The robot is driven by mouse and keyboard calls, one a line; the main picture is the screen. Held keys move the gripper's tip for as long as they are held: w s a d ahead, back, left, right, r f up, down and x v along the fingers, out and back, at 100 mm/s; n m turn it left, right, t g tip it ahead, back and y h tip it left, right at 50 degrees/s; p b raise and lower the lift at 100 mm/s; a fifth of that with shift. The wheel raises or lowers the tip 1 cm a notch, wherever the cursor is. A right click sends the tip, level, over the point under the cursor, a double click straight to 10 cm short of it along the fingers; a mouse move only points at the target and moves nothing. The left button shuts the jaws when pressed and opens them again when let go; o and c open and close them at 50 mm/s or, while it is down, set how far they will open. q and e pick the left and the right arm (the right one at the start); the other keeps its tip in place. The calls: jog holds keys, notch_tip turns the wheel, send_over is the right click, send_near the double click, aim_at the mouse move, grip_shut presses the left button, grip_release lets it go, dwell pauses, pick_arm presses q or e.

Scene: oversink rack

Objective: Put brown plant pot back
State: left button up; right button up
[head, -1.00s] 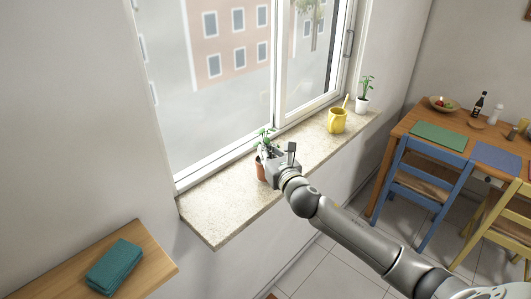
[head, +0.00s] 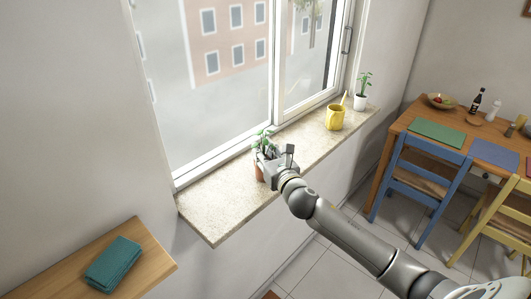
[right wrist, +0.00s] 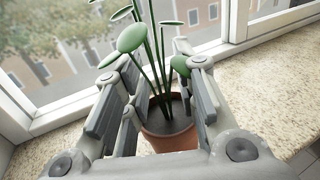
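The brown plant pot (head: 258,172) holds a leafy green plant (head: 262,140). In the right wrist view the pot (right wrist: 168,138) and the plant's stems lie between the two spread fingers (right wrist: 165,100). The fingers flank the pot closely; firm contact is not clear. My left gripper is not in view.
A yellow mug (head: 335,118) and a white pot with a small plant (head: 361,102) stand farther along the sill. The window is behind. A wooden surface with a teal cloth (head: 114,263) is at lower left. A table and chairs (head: 420,175) stand right.

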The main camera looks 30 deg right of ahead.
jog(key=shift+r, duration=0.2)
jog(key=shift+s+f, duration=0.15)
jog(key=shift+s, duration=0.25)
jog(key=s+b, duration=0.2)
jog(key=s, duration=0.9)
jog(key=shift+a, duration=0.35)
jog(key=shift+s, duration=0.1)
